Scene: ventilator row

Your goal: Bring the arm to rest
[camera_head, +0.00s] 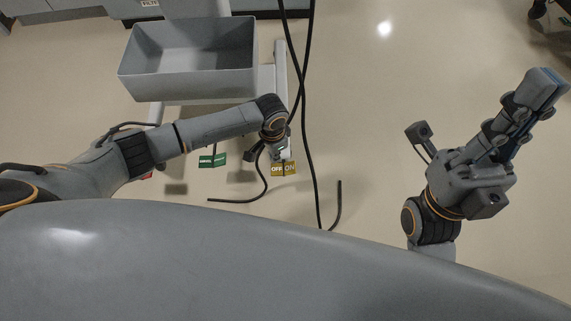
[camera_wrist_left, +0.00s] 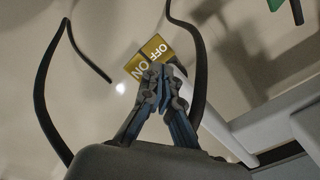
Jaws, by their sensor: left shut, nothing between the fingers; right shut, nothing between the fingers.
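My left arm reaches in from the left in the head view, and its gripper (camera_head: 282,152) points down beside the yellow OFF/ON tag (camera_head: 284,169). In the left wrist view the left gripper (camera_wrist_left: 160,70) is shut and empty, with its fingertips overlapping the lower edge of the yellow tag (camera_wrist_left: 152,52). I cannot tell whether they touch it. My right gripper (camera_head: 541,88) is at the right of the head view, shut and empty, pointing up and to the right over bare floor.
A grey open bin (camera_head: 190,88) stands at the back left, above a white stand. Black hoses (camera_head: 305,120) hang down beside the left gripper and also frame it in the wrist view. A green tag (camera_head: 212,160) hangs left of it. Floor between the arms is mostly clear.

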